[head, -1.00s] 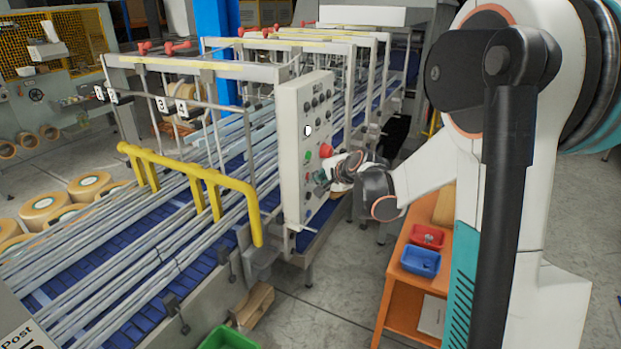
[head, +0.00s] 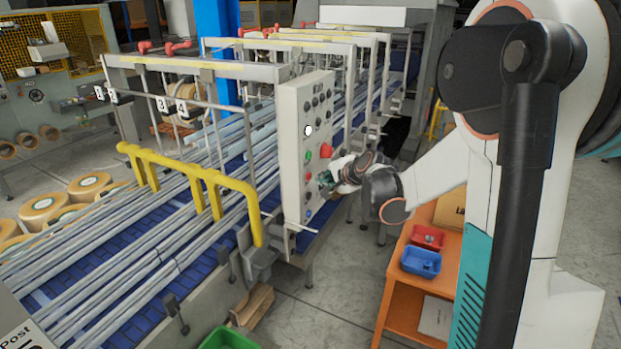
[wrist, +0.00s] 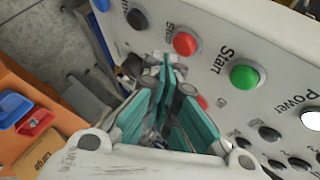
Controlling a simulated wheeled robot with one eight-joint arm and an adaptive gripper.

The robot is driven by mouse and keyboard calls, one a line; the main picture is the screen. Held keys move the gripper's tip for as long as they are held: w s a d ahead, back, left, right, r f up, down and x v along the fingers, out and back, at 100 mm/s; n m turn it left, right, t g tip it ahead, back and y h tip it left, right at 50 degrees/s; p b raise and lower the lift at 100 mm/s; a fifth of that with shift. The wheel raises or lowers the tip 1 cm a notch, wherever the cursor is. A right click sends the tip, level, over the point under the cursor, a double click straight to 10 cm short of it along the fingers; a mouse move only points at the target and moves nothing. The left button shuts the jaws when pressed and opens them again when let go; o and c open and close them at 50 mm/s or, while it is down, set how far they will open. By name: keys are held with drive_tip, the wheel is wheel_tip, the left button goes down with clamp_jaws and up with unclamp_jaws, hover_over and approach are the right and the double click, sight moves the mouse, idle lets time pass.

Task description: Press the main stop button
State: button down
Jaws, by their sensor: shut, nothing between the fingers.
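The upright grey control panel (head: 292,135) stands at the conveyor's near side. A large red button (head: 326,150) sticks out from it in the head view. In the wrist view a round red button marked Stop (wrist: 186,43) sits beside a green Start button (wrist: 246,76). Another red part (wrist: 202,102) shows beside the fingers, mostly hidden by them; I cannot tell whether it is the large button. My gripper (head: 325,179) is just below the large red button in the head view. Its teal fingers (wrist: 165,68) are shut and empty, close to the panel; contact cannot be made out.
A blue button (wrist: 101,5), a black knob (wrist: 137,19) and a white Power button (wrist: 311,119) are also on the panel. An orange shelf (head: 398,290) with a red bin (head: 427,237) and a blue bin (head: 421,261) stands below my arm. A yellow rail (head: 190,172) crosses the conveyor.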

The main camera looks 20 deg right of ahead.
drive_tip(key=s+d, duration=0.1)
drive_tip(key=s, duration=0.1)
drive_tip(key=s+d, duration=0.2)
drive_tip(key=shift+b, duration=0.3)
idle(0.7)
